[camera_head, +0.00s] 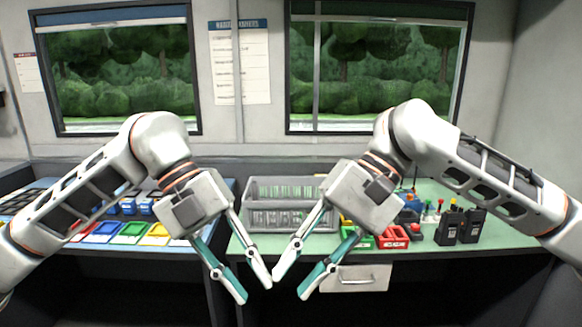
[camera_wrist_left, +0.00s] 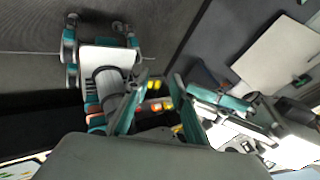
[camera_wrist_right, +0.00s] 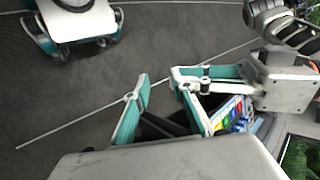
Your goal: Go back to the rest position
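My left gripper (camera_head: 257,287) hangs in the air in front of the tables, fingers spread and nothing between them. My right gripper (camera_head: 290,285) hangs close beside it on the right, also open and empty. Both point down and inward, below the tabletop edge in the head view. The left wrist view shows the left fingers (camera_wrist_left: 158,88) apart. The right wrist view shows the right fingers (camera_wrist_right: 160,90) apart, with my other arm close by. Neither gripper touches any object in view.
A grey basket (camera_head: 280,215) stands on the green table (camera_head: 240,243) behind the grippers. Red bin (camera_head: 393,237), green bin (camera_head: 358,240) and black radios (camera_head: 460,226) stand to its right. A blue table at left holds colored trays (camera_head: 130,232). A drawer (camera_head: 355,279) is below.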

